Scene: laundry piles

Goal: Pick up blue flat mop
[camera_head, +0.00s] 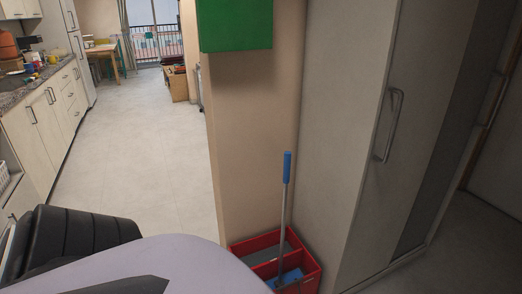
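The blue flat mop stands upright in a red crate (314,272) by the corner of the wall. Its blue handle grip (287,168) is at the top, above a grey metal pole (283,222). Its blue head (289,278) lies low inside the crate, partly hidden by the crate's front wall and cut by the picture's lower edge. Nothing holds the mop. Neither of my grippers can be made out in this view.
A tall grey cabinet (350,130) with a handle stands right of the mop. A beige wall (240,150) with a green box (235,24) is behind it. Kitchen counters (45,115) line the left. The pale floor (135,140) between is clear.

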